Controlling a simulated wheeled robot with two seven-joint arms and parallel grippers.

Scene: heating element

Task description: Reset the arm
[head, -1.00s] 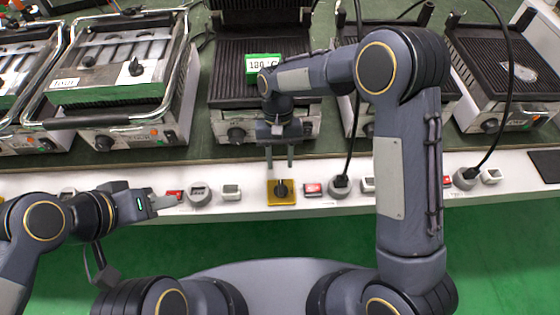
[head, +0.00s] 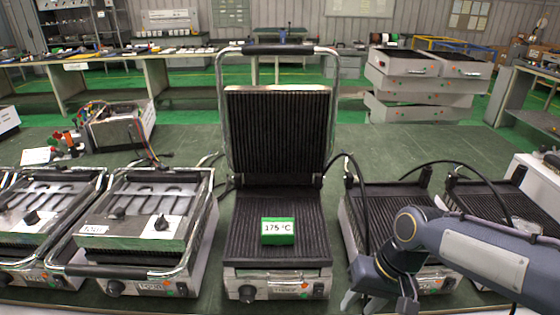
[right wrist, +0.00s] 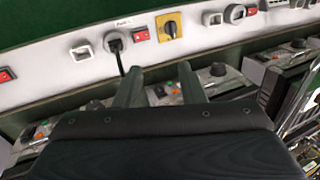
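My right arm comes in at the lower right of the head view, its gripper (head: 362,301) pointing down at the bottom edge, in front of the grill right of the middle one. In the right wrist view its two fingers (right wrist: 160,86) stand apart with nothing held between them. The yellow switch plate with a black knob (right wrist: 171,28) shows beyond the fingers, clear of them. The middle contact grill (head: 275,262) has its ribbed lid (head: 279,130) raised. A green temperature block reading 175 °C (head: 278,231) sits on its lower plate. My left gripper is out of view.
Other grills (head: 140,225) stand left and right on the green table. Black cables (head: 352,180) loop by the right grills. The white panel (right wrist: 75,70) carries a plugged socket (right wrist: 115,45) and red switches (right wrist: 140,36). Stacked grill units (head: 425,80) stand behind.

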